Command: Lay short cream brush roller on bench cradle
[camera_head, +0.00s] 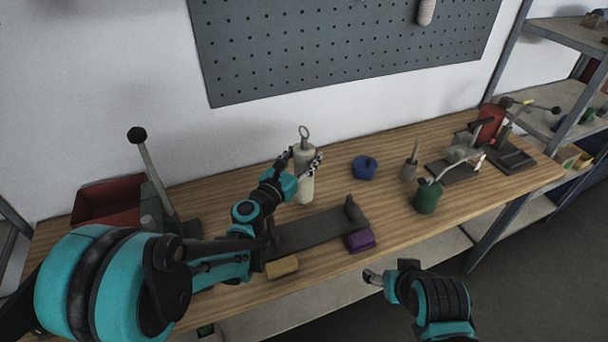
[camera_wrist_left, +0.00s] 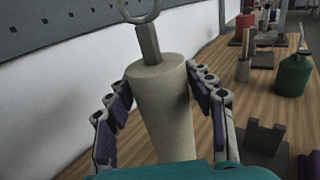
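A cream roller (camera_head: 304,188) with a ring on its top end stands upright on the bench. It fills the middle of the left wrist view (camera_wrist_left: 162,115). My left gripper (camera_head: 304,162) is open around its upper part, one finger on each side. In the wrist view a gap shows on the left; contact on the right is unclear. The bench cradle (camera_head: 318,229) is a dark grey plate with an upright notched end at the right (camera_head: 355,208); my left arm hides part of its left end. My right gripper (camera_head: 372,277) is empty, low in front of the bench.
A purple block (camera_head: 360,241) and a tan block (camera_head: 282,267) lie at the cradle's front. A blue pot (camera_head: 364,168), a brush cup (camera_head: 409,171) and a green can (camera_head: 427,197) stand right. A red bin (camera_head: 105,208) is left. Another cream roller (camera_head: 426,12) hangs on the pegboard.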

